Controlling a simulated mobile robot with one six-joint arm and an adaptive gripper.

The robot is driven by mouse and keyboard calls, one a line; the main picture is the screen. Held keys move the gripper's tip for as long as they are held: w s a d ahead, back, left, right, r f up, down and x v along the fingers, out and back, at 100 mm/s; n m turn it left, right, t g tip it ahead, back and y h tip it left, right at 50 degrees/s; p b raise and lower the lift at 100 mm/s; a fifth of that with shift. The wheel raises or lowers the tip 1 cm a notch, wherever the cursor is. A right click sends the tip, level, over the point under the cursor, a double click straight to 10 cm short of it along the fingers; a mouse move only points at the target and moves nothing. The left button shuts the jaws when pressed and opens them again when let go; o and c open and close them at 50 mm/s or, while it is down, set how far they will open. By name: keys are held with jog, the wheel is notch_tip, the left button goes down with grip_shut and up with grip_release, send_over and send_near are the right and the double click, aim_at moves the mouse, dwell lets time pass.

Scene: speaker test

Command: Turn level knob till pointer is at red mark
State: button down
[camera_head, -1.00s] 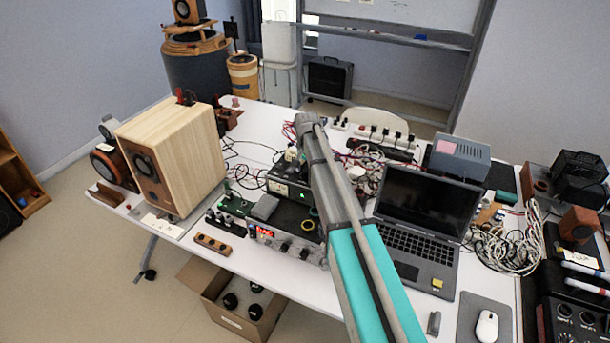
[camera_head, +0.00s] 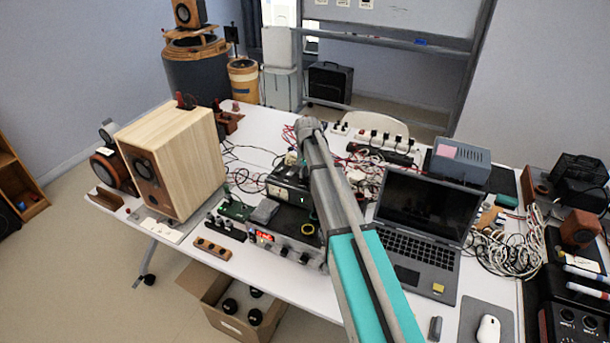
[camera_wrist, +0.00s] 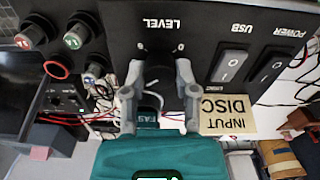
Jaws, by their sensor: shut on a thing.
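The level knob (camera_wrist: 158,74) sits on a black upright panel under the white word LEVEL in the wrist view. My gripper (camera_wrist: 160,92) is closed around it, with one grey finger on each side. The fingers and the shade hide much of the knob, so I cannot make out its pointer. Small pale marks show on the panel above the knob. I cannot make out the red mark. In the head view my arm hides the gripper and knob.
Beside the knob are a USB switch (camera_wrist: 232,66), a POWER switch (camera_wrist: 272,70) and an INPUT DISC label (camera_wrist: 228,114). Coloured terminals (camera_wrist: 76,38) stand out at left. In the head view a laptop (camera_head: 425,215) and a wooden speaker (camera_head: 178,160) flank my arm.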

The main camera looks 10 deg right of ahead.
jog(key=shift+n, duration=0.7)
jog(key=shift+c, duration=1.9)
grip_release()
jog(key=s+n, duration=0.4)
jog(key=s, duration=2.5)
jog(key=shift+s+a+n, duration=0.2)
jog(key=shift+a+n, duration=0.1)
jog(key=shift+n, duration=0.1)
